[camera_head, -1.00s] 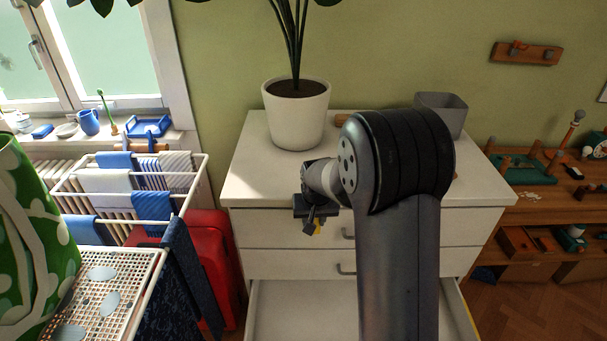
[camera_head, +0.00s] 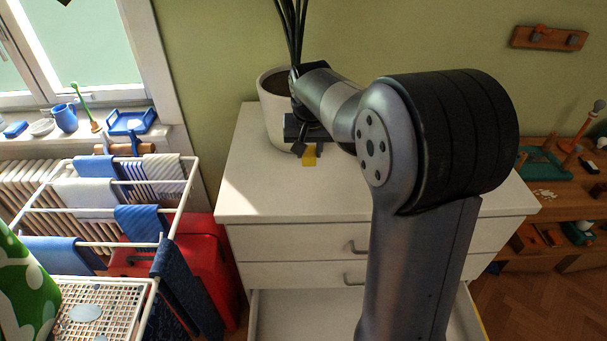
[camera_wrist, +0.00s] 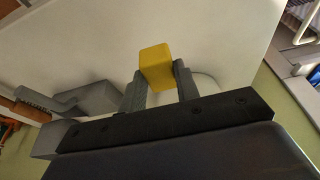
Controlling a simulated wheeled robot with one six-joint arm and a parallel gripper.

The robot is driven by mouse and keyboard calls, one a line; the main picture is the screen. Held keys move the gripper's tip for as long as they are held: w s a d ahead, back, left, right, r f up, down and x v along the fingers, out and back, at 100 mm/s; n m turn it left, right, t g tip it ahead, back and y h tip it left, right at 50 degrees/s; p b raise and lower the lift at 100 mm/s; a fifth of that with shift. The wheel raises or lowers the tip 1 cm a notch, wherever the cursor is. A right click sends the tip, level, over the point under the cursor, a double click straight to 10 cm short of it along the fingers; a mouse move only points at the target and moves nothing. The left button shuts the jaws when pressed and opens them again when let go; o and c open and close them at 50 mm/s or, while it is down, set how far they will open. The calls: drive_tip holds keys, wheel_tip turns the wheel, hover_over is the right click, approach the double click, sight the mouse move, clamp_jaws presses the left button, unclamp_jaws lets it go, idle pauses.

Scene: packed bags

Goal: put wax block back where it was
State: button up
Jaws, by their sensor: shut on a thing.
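The wax block is a small yellow block (camera_wrist: 156,66), held between the two fingertips in the wrist view. In the head view the yellow block (camera_head: 309,157) shows just below my gripper (camera_head: 305,140). My gripper is shut on it, in front of the plant pot and over the white top of the dresser (camera_head: 250,190). I cannot tell whether the block touches the dresser top. In the wrist view my gripper (camera_wrist: 160,88) has the pale surface behind the block.
A white plant pot (camera_head: 272,105) stands at the back of the dresser, close to my gripper. A drawer (camera_head: 300,310) is open below. A drying rack (camera_head: 110,195) and red case (camera_head: 205,265) stand left. The dresser top's front left is clear.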

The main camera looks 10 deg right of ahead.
sight(309, 165)
drive_tip(key=shift+w+f, duration=0.2)
drive_tip(key=shift+f, duration=0.15)
wheel_tip(309, 165, down, 9)
drive_tip(key=shift+s+f+p, duration=0.1)
drive_tip(key=shift+p, duration=0.45)
drive_tip(key=shift+f, duration=0.1)
drive_tip(key=o, duration=0.9)
drive_tip(key=b+v, duration=0.1)
drive_tip(key=v, duration=1.1)
drive_tip(key=shift+o, duration=0.5)
